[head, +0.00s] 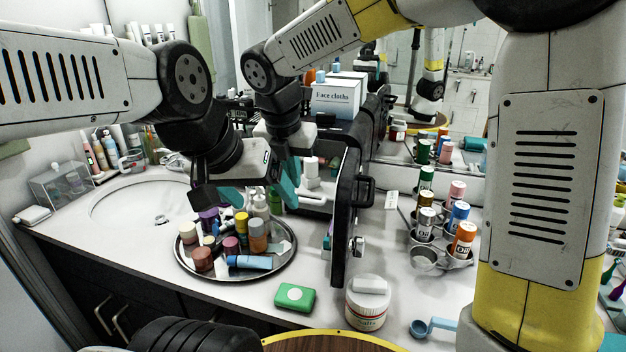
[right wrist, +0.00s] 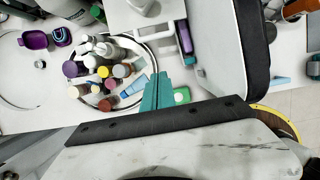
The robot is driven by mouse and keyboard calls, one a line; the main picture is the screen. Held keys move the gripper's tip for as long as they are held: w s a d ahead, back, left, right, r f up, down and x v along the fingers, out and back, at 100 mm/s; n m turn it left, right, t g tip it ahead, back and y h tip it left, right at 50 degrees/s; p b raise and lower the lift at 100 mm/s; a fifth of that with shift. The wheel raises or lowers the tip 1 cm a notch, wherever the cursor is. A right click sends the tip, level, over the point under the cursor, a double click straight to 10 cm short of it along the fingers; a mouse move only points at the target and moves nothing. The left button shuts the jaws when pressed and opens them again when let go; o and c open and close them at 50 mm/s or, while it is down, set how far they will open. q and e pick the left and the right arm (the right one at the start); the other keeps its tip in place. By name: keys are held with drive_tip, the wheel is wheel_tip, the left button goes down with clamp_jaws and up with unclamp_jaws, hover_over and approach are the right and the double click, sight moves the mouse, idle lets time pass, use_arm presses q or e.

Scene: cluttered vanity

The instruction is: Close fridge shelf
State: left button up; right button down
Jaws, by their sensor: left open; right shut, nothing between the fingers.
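The small black fridge (head: 335,140) stands at the back middle of the counter. Its thick door (head: 346,215) is swung open toward me; its pale inner face (right wrist: 222,45) shows in the right wrist view. A white fridge shelf (head: 316,206) sticks out left of the door, with a white bottle on it. The shelf (right wrist: 158,38) also shows in the right wrist view. My right gripper (head: 290,182) is shut and empty, just left of the shelf; its teal fingers (right wrist: 156,92) are together. My left gripper (head: 236,196) is open above the round tray, holding nothing visible.
The round metal tray (head: 190,270) of bottles lies below my grippers. A green soap box (head: 294,297) and white jar (head: 367,302) stand at the front. A can holder (head: 424,257) stands right of the door. The sink (head: 120,205) is at left.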

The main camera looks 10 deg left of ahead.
drive_tip(key=w+d+f, duration=0.1)
drive_tip(key=w+f, duration=0.5)
drive_tip(key=f, duration=0.3)
drive_tip(key=shift+w+f, duration=0.2)
drive_tip(key=shift+d, duration=0.1)
